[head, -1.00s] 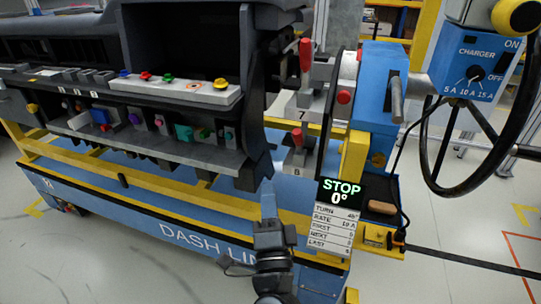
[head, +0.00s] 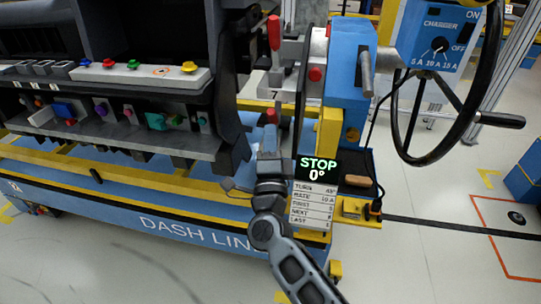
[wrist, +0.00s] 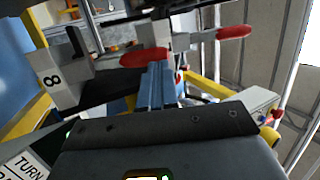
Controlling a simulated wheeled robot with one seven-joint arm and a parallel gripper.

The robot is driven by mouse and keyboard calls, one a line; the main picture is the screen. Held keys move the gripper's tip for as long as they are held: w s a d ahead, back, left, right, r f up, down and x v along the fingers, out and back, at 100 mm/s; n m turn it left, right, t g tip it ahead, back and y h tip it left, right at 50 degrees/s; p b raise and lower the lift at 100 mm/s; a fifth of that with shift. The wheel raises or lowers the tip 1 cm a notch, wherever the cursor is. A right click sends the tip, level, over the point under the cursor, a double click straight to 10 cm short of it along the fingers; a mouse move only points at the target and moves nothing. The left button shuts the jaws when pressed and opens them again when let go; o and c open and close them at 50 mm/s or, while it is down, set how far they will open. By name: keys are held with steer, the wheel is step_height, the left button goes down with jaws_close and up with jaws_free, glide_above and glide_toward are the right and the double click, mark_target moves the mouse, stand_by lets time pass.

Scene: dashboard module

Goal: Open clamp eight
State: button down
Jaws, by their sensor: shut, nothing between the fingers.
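Clamp eight has a grey body with an "8" plate (wrist: 52,80) in the wrist view. Its red handle (wrist: 145,57) lies across the view right at my fingertips; I cannot tell whether they touch. In the head view only a red part of the clamp (head: 271,116) shows above my gripper, which hides the rest. My gripper (head: 270,150) is in front of the lower clamp, below the "7" plate. In the wrist view its fingers (wrist: 160,72) are shut together and empty.
Clamp seven's red handle (head: 274,32) stands upright above. A second red handle (wrist: 234,32) shows at the wrist view's upper right. The blue unit (head: 350,75) and the STOP 0° display (head: 317,168) are close on the right. The dashboard (head: 120,130) is on the left.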

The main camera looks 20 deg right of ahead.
mark_target(273, 114)
steer(key=shift+x, duration=1)
steer(key=shift+w+d+r+p, duration=0.2)
steer(key=shift+w+r+p, duration=0.1)
steer(key=shift+r+p, duration=0.45)
steer(key=p, duration=0.1)
steer(key=r+p, duration=0.1)
steer(key=p, duration=0.1)
steer(key=shift+w+d+g, duration=0.15)
steer(key=shift+w+g, duration=0.1)
steer(key=shift+g, duration=0.05)
steer(key=shift+w+d+r+p, duration=0.15)
steer(key=shift+w+d+p, duration=0.25)
steer(key=shift+p, duration=0.3)
